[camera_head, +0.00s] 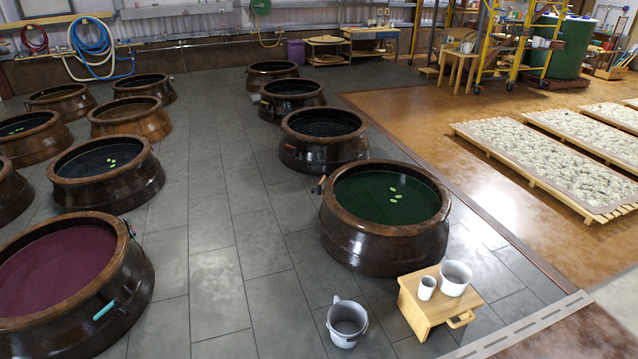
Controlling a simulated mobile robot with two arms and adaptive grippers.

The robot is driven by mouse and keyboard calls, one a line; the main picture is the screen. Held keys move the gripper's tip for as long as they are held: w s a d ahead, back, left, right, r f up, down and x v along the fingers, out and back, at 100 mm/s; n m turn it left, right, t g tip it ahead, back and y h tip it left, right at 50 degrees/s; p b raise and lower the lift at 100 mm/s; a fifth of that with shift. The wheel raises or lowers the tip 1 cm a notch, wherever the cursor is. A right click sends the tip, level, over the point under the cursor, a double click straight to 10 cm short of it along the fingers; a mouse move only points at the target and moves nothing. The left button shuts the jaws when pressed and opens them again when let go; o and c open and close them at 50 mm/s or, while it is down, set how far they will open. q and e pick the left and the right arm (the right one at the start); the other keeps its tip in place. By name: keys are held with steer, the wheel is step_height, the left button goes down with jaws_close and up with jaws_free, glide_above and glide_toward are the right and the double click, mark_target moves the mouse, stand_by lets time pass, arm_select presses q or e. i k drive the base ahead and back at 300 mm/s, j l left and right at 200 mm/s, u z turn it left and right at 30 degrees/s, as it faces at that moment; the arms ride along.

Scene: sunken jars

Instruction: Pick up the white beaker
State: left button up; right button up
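A small white beaker (427,288) stands upright on a low wooden stool (418,312) at the lower right. A larger white bowl-like pot (455,278) stands on the same stool, just right of the beaker. The stool is close in front of a big brown jar (385,245) filled with dark green liquid, with a few light green leaves on its surface. Neither of my grippers shows in the head view.
A grey bucket (347,322) stands on the floor left of the stool. A jar of dark red liquid (60,268) is at the left. More jars line both sides of a clear grey tiled aisle (225,200). Slatted drying racks (550,160) lie at the right.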

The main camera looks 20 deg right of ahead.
mark_target(428, 284)
steer(key=z, duration=1.45)
steer(key=i, duration=0.2)
